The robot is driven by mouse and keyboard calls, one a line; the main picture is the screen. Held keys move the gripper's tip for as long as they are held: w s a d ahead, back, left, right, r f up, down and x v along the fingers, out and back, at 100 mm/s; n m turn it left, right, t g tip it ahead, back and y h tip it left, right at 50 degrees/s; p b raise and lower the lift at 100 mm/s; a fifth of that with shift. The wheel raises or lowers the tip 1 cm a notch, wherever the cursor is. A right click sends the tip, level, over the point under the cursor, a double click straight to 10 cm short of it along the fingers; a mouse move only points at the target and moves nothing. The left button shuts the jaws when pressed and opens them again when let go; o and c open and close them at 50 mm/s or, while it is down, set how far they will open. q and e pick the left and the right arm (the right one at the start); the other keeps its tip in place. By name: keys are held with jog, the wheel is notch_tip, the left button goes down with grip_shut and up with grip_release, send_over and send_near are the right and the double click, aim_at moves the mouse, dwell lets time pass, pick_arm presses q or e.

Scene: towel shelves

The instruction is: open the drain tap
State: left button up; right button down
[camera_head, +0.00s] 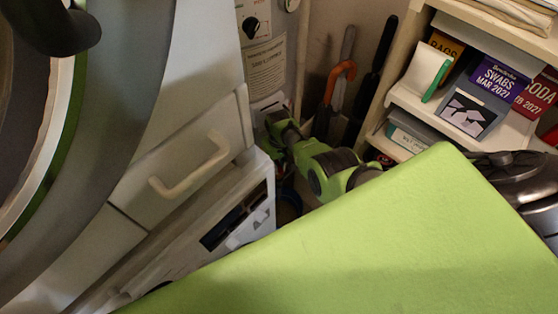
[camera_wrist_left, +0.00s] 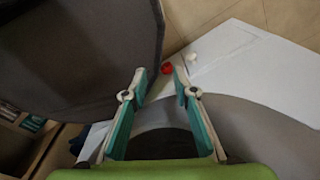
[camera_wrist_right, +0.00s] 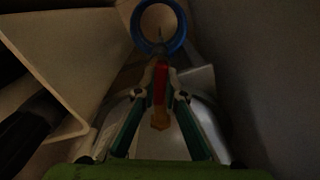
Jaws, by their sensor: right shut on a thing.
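The drain tap shows in the right wrist view as a red lever (camera_wrist_right: 160,82) with a brass-coloured end (camera_wrist_right: 160,119). My right gripper (camera_wrist_right: 160,76) is shut on the red lever, with one fingertip on each side of it. In the head view my right arm reaches down between the white machine and the shelves; its fingertips and the tap are hidden there. My left gripper (camera_wrist_left: 160,73) is open and empty in the left wrist view. A small red thing (camera_wrist_left: 167,68) shows between its fingertips, farther away.
A blue ring-shaped thing (camera_wrist_right: 147,40) lies beyond the tap. The white machine has a handled drawer (camera_head: 190,170) on the left. A shelf unit (camera_head: 400,105) with boxes stands right. Dark walls crowd my right gripper. A large grey round thing (camera_wrist_left: 85,60) is near my left gripper.

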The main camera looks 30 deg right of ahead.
aim_at(279, 166)
jog(key=c, duration=2.1)
grip_release()
jog(key=shift+r, duration=0.1)
notch_tip(279, 166, up, 12)
jog(key=shift+f, duration=0.15)
